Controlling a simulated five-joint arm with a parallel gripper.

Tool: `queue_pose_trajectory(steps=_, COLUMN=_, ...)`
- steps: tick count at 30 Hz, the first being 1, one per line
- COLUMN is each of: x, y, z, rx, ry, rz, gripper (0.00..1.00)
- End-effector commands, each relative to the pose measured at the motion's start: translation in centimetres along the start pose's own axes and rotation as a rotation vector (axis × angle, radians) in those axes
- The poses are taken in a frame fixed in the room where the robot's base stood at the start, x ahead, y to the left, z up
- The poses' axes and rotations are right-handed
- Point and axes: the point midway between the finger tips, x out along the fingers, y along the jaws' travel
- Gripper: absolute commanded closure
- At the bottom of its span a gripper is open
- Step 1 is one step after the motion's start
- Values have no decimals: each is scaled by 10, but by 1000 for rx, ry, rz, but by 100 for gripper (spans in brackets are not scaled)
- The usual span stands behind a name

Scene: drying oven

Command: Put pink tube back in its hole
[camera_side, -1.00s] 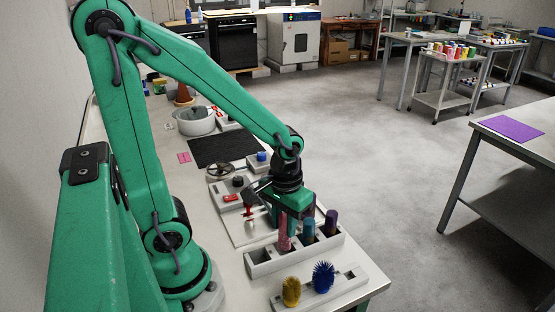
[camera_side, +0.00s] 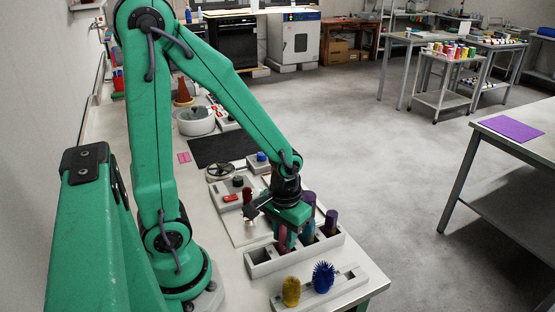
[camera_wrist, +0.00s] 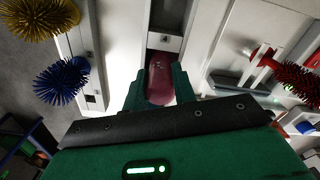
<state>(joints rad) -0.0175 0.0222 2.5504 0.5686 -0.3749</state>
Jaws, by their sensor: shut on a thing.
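The pink tube (camera_side: 283,239) is held upright between the fingers of my gripper (camera_side: 286,230), low over the white rack (camera_side: 262,268). In the wrist view its rounded dark-pink end (camera_wrist: 159,72) shows between the two green fingers (camera_wrist: 158,88). The tube lines up near the second hole from the rack's left end; I cannot tell whether its lower end is inside. The leftmost hole (camera_side: 262,255) is empty. A blue tube (camera_side: 308,235) and a purple tube (camera_side: 331,222) stand in the rack to the right. My gripper hides part of the rack.
A yellow brush (camera_side: 291,291) and a blue brush (camera_side: 323,277) stand in a holder in front of the rack. A red brush (camera_wrist: 290,70) is on the other side in the wrist view. A black mat (camera_side: 222,150) and a white pot (camera_side: 195,121) lie farther back.

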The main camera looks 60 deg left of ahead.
Motion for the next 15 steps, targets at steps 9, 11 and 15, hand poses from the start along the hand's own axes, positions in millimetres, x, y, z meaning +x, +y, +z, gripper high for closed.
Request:
queue_pose_trajectory(steps=9, x=3, y=0, z=0, rx=0, ry=-1, rz=0, gripper=95)
queue_pose_trajectory(steps=11, x=3, y=0, z=0, rx=0, ry=-1, rz=0, gripper=68)
queue_pose_trajectory(steps=15, x=3, y=0, z=0, rx=0, ry=0, rz=0, gripper=52)
